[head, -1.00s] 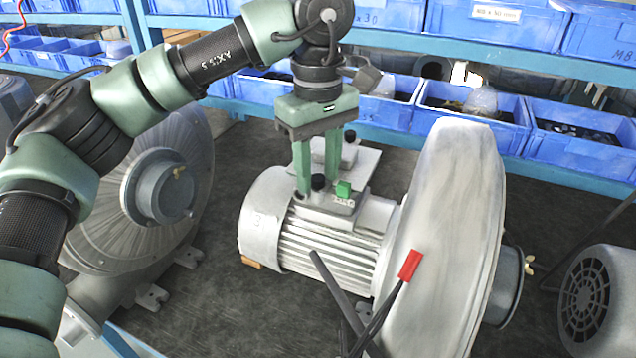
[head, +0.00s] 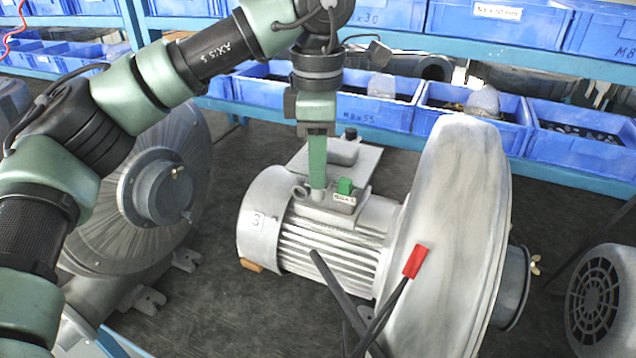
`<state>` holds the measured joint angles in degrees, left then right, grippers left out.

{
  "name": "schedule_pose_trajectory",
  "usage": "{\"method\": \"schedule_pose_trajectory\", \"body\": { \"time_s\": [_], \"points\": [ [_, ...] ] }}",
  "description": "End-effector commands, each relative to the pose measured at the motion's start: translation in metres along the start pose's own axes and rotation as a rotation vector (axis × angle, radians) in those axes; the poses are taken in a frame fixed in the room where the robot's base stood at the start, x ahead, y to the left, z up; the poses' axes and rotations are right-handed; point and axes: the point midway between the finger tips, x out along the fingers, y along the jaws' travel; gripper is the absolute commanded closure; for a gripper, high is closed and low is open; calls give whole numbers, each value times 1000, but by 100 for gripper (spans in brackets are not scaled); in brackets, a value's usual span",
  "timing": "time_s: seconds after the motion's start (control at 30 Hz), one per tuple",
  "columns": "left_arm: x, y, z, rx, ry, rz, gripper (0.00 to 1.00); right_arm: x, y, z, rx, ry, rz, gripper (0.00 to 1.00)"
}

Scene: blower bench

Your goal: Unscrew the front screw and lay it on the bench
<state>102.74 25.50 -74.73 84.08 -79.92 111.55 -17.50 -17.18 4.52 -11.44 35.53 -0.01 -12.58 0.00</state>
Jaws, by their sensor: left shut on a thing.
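A grey blower motor (head: 320,262) with a ribbed body lies on the bench, joined to a large round housing (head: 452,235). On top of it is a small grey terminal box (head: 330,214) with a green block (head: 344,187) and a label. My left gripper (head: 318,187) points straight down at the left of the green block, its fingers seen edge-on and shut on the front screw. The fingers hide the screw's black head; I cannot tell whether it has lifted. A second black-headed screw (head: 350,133) stands behind, to the right. My right gripper is not in view.
A grey plate (head: 362,163) lies behind the box. Another blower (head: 160,190) stands left, and a grilled motor (head: 595,300) right. A red-tipped piece (head: 413,262) on dark leads crosses the front. Blue bins (head: 375,108) line the back. Dark bench (head: 205,310) is bare front left.

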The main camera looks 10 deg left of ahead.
Motion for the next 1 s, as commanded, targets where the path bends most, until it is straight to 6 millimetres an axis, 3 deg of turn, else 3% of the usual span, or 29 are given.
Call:
{"method": "schedule_pose_trajectory", "body": {
  "time_s": [0.7,0.83,1.0],
  "points": [
    [0,1,0,-1129,-4,3,100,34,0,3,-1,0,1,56],
    [0,1,0,-1266,-4,2,100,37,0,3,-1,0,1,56],
    [-2,1,0,-1307,-4,2,100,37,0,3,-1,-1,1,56]
  ]
}}
